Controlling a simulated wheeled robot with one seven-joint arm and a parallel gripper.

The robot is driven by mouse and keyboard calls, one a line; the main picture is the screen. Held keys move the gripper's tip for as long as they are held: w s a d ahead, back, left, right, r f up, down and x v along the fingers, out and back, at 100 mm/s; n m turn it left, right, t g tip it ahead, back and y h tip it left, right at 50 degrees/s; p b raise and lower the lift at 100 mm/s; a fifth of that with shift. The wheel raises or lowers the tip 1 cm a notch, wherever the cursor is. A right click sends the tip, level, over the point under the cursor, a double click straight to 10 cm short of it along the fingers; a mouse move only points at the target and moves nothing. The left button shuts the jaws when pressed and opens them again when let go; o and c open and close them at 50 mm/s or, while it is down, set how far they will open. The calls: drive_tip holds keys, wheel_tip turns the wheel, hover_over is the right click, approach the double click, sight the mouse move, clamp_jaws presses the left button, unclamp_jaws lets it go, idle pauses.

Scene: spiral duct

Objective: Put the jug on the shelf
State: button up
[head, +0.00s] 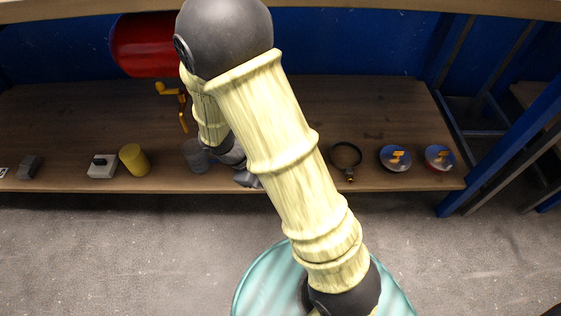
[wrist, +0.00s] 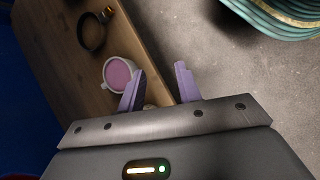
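A pale jug-like vessel (wrist: 118,75) with a pink inside and a small handle stands on the wooden board (wrist: 150,50) near its front edge, in the wrist view. I cannot make it out in the head view, where my arm covers that stretch. My gripper (wrist: 160,78) is open, its purple fingers apart over the board's edge and the floor. The left finger is close beside the vessel; whether they touch is unclear. In the head view my gripper (head: 248,179) is partly behind my arm at the front edge of the lower shelf board (head: 380,110).
A yellow cylinder (head: 134,159), a switch box (head: 102,166) and a grey cylinder (head: 196,156) stand left. A red tank (head: 148,45) is behind. An upper board (head: 400,7) crosses the top.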

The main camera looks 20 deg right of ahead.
drive_tip(key=s+d+r+m+t+y, duration=0.1)
drive_tip(key=s+r+m+t+y, duration=0.2)
drive_tip(key=r+m+y, duration=0.3)
wheel_tip(320, 180, up, 3)
drive_tip(key=m+t, duration=0.1)
drive_tip(key=m, duration=0.2)
drive_tip(key=shift+d+r+m, duration=0.2)
drive_tip(key=shift+d+m, duration=0.05)
drive_tip(key=shift+m, duration=0.05)
